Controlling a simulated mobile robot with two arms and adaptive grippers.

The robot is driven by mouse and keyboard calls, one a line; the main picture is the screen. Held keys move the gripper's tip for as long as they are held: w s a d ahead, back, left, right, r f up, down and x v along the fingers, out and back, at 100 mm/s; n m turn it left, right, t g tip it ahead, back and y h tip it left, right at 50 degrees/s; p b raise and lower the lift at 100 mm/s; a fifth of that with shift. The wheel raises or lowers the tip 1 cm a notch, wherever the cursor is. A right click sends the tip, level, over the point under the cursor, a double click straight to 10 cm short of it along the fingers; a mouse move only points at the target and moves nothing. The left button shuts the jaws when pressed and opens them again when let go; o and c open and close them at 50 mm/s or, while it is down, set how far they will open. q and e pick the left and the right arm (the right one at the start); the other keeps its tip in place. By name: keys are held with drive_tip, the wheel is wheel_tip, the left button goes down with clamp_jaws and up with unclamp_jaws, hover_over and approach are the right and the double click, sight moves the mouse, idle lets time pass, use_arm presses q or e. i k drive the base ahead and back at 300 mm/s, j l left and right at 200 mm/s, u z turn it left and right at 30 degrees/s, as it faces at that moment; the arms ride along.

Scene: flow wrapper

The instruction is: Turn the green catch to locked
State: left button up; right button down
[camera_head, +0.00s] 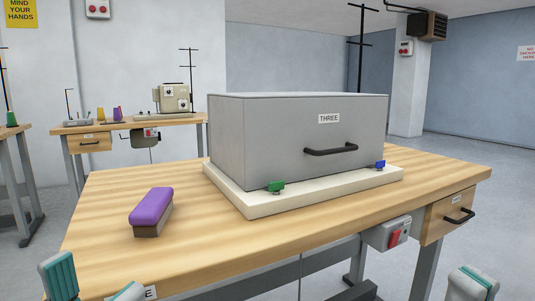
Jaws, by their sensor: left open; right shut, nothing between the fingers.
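The green catch (276,186) sits on the front edge of the white base (310,202), at the lower left of the grey box's front. It is too small to tell whether it is locked. A blue catch (380,165) sits at the right end of the same edge. The grey box (270,145) is labelled THREE and has a dark handle (331,150). My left gripper (95,280) is open and empty at the bottom left, well apart from the catch. My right gripper (474,281) is shut and empty at the bottom right, partly out of frame.
A purple-topped brush (151,211) lies on the wooden table (220,245), left of the base. The front of the table is otherwise clear. A drawer (449,215) and a switch box with a red switch (391,233) hang under its right side.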

sight(275, 187)
drive_tip(key=i+l+u, duration=0.1)
drive_tip(key=l+u, duration=0.65)
drive_tip(key=u, duration=0.2)
